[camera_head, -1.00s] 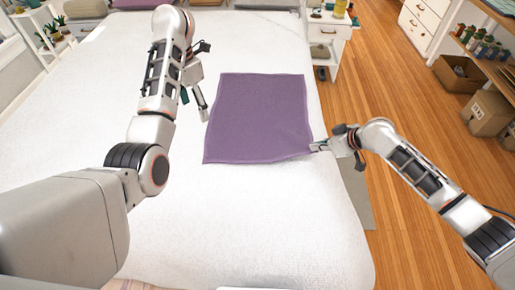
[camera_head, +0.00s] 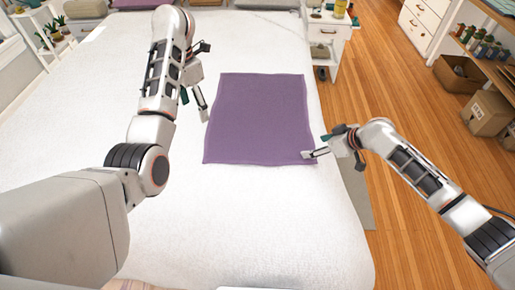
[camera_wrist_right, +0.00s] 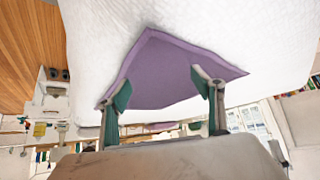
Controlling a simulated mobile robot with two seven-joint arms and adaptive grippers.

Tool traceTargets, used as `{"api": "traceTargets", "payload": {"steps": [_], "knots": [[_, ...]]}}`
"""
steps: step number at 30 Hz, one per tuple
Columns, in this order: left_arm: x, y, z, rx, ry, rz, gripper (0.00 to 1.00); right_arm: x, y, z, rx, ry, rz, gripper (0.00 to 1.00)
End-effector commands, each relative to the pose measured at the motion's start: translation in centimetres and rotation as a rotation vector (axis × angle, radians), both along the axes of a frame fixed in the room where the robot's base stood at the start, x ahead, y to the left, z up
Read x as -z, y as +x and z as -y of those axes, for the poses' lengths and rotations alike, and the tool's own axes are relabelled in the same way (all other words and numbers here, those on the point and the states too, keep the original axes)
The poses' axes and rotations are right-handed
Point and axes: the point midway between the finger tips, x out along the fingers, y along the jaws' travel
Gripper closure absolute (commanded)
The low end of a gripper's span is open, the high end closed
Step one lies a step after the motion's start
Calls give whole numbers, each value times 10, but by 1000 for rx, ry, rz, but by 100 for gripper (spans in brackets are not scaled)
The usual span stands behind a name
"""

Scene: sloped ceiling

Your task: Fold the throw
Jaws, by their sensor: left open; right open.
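The purple throw (camera_head: 257,120) lies flat on the white bed, spread as a near-square with a paler hem. It also shows in the right wrist view (camera_wrist_right: 160,70), between and beyond the fingers. My right gripper (camera_head: 308,154) is open at the throw's near right corner; the head view does not show clearly whether it touches the cloth. In the right wrist view the open fingers (camera_wrist_right: 160,95) stand apart with nothing gripped between them. My left gripper (camera_head: 194,105) is open above the bed, just left of the throw's left edge, holding nothing.
The white bed (camera_head: 250,225) has clear room in front of the throw and behind it. A white nightstand (camera_head: 328,35) with bottles stands beyond the bed's far right. Cardboard boxes (camera_head: 486,112) sit under a shelf at right. Wooden floor (camera_head: 400,110) runs along the bed's right side.

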Motion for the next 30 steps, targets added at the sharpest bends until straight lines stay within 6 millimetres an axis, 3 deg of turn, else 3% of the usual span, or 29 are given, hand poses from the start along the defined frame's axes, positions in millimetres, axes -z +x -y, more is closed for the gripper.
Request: {"api": "traceTargets", "payload": {"steps": [8,30], "knots": [[0,0,0,0,0,0,33,-3,0,0,-1,-10,-10,33],[0,0,0,0,0,0,33,-58,-15,16,0,-282,-275,33]]}}
